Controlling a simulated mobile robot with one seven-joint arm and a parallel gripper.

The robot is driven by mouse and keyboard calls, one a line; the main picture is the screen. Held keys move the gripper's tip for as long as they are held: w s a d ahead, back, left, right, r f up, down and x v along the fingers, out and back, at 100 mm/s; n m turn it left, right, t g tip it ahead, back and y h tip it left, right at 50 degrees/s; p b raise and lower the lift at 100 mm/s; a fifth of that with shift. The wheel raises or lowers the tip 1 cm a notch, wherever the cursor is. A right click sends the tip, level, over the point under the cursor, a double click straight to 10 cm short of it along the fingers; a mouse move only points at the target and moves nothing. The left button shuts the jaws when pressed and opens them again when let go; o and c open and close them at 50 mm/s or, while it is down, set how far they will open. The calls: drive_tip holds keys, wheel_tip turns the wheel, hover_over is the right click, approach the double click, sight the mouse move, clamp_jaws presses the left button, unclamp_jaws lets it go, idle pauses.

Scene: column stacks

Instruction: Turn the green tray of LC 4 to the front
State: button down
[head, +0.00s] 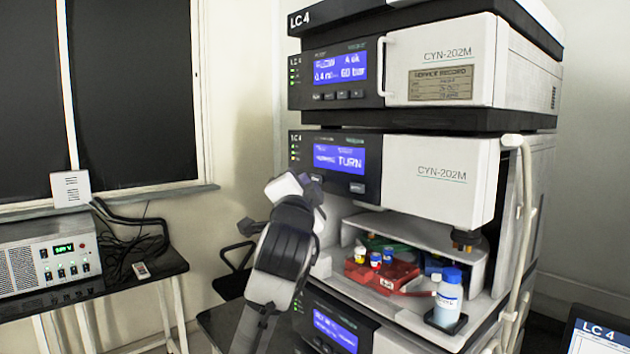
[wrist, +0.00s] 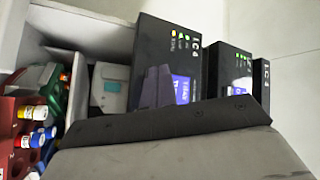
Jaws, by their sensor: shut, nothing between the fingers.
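The LC 4 stack (head: 440,180) stands right of centre in the head view. Its open bay holds a red tray (head: 385,275) at the front, with several capped vials. The green tray (head: 385,243) sits behind it, mostly hidden. A blue tray (head: 436,262) shows in part at the right. The wrist view, tilted sideways, shows the red tray (wrist: 12,112) at the left edge and green (wrist: 58,88) beyond it. The module's screen (head: 338,158) reads "TURN". My gripper (wrist: 165,88) is shut and empty, in front of the panels, left of the bay and apart from the trays.
A blue-capped bottle (head: 448,292) stands at the bay's front right, below a dark nozzle (head: 466,238). Pale tubing (head: 520,220) runs down the stack's right side. A black table (head: 100,290) with a power unit (head: 45,262) is at the left.

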drive_tip(key=s+a, duration=0.1)
drive_tip(key=a, duration=0.1)
drive_tip(key=s+a, duration=0.2)
idle(0.6)
idle(5.0)
